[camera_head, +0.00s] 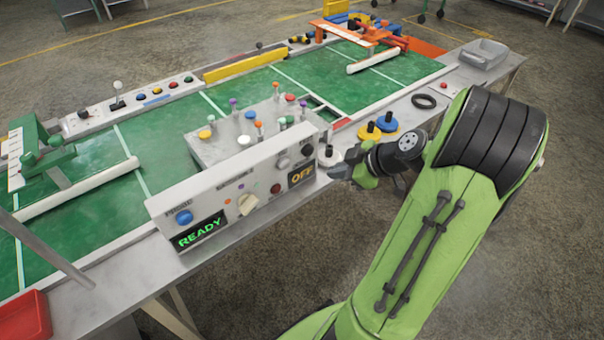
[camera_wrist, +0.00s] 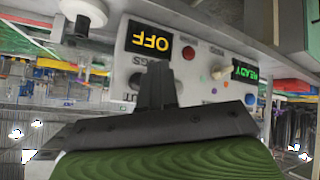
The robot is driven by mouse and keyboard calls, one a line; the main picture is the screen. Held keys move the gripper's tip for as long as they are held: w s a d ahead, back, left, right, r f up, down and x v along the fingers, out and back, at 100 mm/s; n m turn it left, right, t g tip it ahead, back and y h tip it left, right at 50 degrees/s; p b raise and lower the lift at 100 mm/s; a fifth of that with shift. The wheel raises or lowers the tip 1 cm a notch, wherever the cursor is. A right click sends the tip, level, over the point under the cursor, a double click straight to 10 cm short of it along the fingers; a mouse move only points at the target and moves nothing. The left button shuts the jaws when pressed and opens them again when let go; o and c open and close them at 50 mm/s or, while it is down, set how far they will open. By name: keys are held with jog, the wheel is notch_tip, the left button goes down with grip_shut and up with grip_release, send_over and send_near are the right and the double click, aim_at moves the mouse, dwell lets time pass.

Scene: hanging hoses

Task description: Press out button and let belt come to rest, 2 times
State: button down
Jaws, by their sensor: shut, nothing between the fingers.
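The control panel (camera_head: 235,195) is a pale box with a blue button (camera_head: 184,217), a cream knob (camera_head: 247,204), a red button (camera_head: 276,188) and dark round controls (camera_head: 283,162) at its right end. Its displays read READY (camera_head: 199,229) and OFF (camera_head: 301,175). In the wrist view the panel (camera_wrist: 205,90) is upside down. My gripper (camera_wrist: 157,72) is shut and empty in front of it, below the OFF display there, covering part of the lettering. I cannot tell whether it touches. A label ending in "UT" shows beside it; its button is not clear. The green belt (camera_head: 160,150) lies behind the panel.
Yellow and blue discs (camera_head: 380,125) and a black ring (camera_head: 424,101) lie beyond. Several coloured pegs stand on the box top. A red tray (camera_head: 24,318) is at lower left.

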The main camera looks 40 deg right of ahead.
aim_at(309, 151)
jog(key=shift+s, duration=0.1)
dwell(0.6)
jog(key=s+p, duration=0.3)
jog(key=shift+s, duration=0.35)
jog(key=shift+w, duration=0.1)
jog(key=w+p, duration=0.2)
jog(key=w, duration=0.6)
jog(key=shift+w, duration=0.35)
dwell(1.6)
jog(key=shift+w, duration=0.4)
